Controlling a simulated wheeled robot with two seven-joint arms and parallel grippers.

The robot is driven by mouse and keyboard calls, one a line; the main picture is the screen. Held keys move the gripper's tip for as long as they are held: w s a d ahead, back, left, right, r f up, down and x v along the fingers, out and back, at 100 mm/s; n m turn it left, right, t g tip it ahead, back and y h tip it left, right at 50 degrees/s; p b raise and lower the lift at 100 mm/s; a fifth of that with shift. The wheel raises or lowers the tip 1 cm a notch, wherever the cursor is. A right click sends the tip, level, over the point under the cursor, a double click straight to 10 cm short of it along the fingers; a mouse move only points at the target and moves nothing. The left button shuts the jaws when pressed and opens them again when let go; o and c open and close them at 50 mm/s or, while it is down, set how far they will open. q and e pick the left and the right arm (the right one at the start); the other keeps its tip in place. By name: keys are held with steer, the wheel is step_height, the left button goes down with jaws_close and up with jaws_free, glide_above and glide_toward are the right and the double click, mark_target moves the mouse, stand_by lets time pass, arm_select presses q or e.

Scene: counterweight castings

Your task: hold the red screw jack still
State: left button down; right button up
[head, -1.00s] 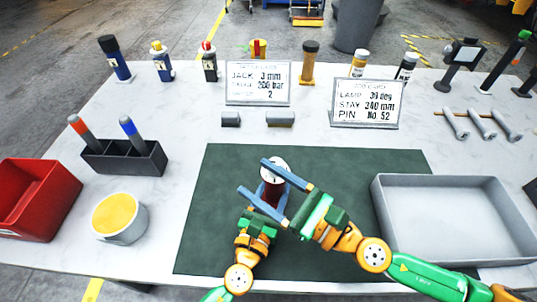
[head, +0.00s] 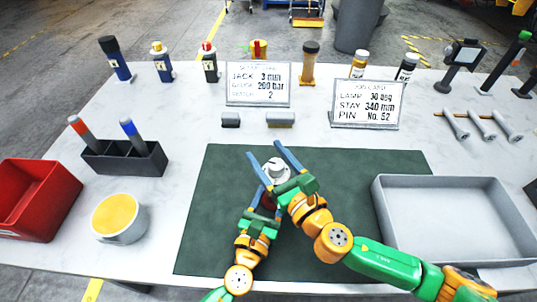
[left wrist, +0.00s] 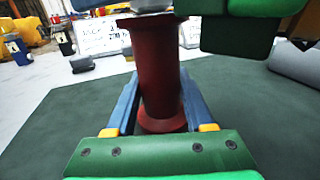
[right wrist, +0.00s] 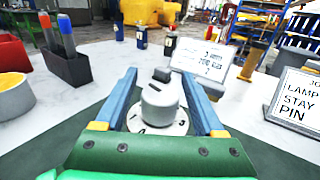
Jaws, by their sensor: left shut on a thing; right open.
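The red screw jack (left wrist: 160,75) stands upright on the dark green mat (head: 350,200). My left gripper (left wrist: 158,95) is shut on its red body, one blue finger on each side. The jack's top shows a grey-white knob (right wrist: 160,103) over a pale dial with numbers, also visible in the head view (head: 277,170). My right gripper (right wrist: 165,95) is open, its blue fingers on either side of the knob with gaps showing. In the head view my right gripper (head: 266,158) hides much of the jack's body.
A grey tray (head: 455,258) stands to the right of the mat. A black holder with two markers (head: 125,160), a tub with yellow contents (head: 118,218) and a red bin (head: 35,200) are to the left. Two sign cards (head: 258,84) and (head: 365,104) stand behind.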

mark_target(268, 169)
jaws_close()
steer(key=shift+n+g+y, duration=0.3)
steer(key=shift+n+y, duration=0.1)
steer(key=shift+y, duration=0.1)
steer(key=n+g+y, duration=0.2)
steer(key=g+y, duration=0.1)
steer(key=shift+s+a+r+n, duration=0.1)
steer(key=shift+s+a+n, duration=0.1)
steer(key=shift+a+n, duration=0.15)
steer(key=n+g+y, duration=0.2)
steer(key=g, duration=0.1)
steer(key=n+g+y, duration=0.1)
steer(key=n+g, duration=0.1)
steer(key=shift+s+a, duration=0.2)
steer(key=shift+s, duration=0.15)
steer(key=shift+s+a+n+g+y, duration=0.15)
steer(key=shift+s+n+g, duration=0.15)
steer(key=shift+n+g, duration=1.05)
steer(key=shift+s+d+n+g+y, duration=0.1)
steer(key=shift+s+n+g+y, duration=0.4)
steer(key=shift+g, duration=1.5)
steer(key=shift+s+a+n+g+h, duration=0.1)
steer(key=shift+s+n+g+h, duration=0.05)
steer(key=shift+n+g, duration=1.3)
steer(key=shift+s+g, duration=0.15)
steer(key=shift+g, duration=0.25)
